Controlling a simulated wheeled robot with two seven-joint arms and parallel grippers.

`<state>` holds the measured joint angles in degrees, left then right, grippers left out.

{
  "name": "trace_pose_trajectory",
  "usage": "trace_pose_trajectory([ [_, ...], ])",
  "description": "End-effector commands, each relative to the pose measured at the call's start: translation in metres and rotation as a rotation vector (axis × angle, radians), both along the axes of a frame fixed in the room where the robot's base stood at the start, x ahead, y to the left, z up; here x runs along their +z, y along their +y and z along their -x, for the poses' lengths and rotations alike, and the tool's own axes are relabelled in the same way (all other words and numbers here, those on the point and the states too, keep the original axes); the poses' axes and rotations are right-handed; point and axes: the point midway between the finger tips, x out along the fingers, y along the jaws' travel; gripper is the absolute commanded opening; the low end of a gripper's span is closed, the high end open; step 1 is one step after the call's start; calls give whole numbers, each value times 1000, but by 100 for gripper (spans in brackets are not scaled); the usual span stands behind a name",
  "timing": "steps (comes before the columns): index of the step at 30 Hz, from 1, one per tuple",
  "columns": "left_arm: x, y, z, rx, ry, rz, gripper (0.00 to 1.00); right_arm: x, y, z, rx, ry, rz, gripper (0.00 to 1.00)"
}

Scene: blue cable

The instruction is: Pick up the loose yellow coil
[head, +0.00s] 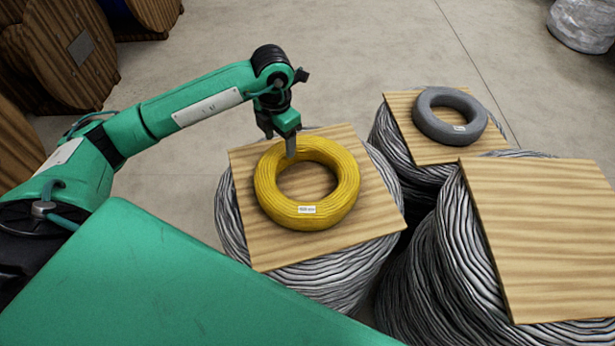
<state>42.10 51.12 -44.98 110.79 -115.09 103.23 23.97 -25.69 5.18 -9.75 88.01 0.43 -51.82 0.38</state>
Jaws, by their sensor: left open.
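The yellow coil (341,205) lies flat on a square wooden board (250,245) on top of a drum of grey cable. A small white label shows on its front side. My left gripper (290,150) points down at the coil's far rim, slightly left of its middle. It is open, with a finger in front of the coil's far edge. I cannot tell whether the fingers touch the coil or straddle its ring. My right gripper is out of view.
A grey coil (450,117) lies on another board-topped cable drum at the back right. A bare wooden board (545,230) tops a drum at the right. Wooden reels (60,55) stand at the upper left. The concrete floor (350,50) behind is clear.

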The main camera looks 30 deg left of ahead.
Motion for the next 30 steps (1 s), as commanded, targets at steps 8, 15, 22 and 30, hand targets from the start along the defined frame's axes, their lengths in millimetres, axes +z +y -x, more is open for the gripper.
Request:
trace_pose_trajectory([
  [8,-18,0,0,-1,1,1,62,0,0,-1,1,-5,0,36],
  [15,-53,-1,-1,-1,4,2,62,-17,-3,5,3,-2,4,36],
  [22,-64,0,-2,-1,-1,1,62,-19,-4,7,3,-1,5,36],
  [30,-64,0,-2,-1,0,2,25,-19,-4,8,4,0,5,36],
])
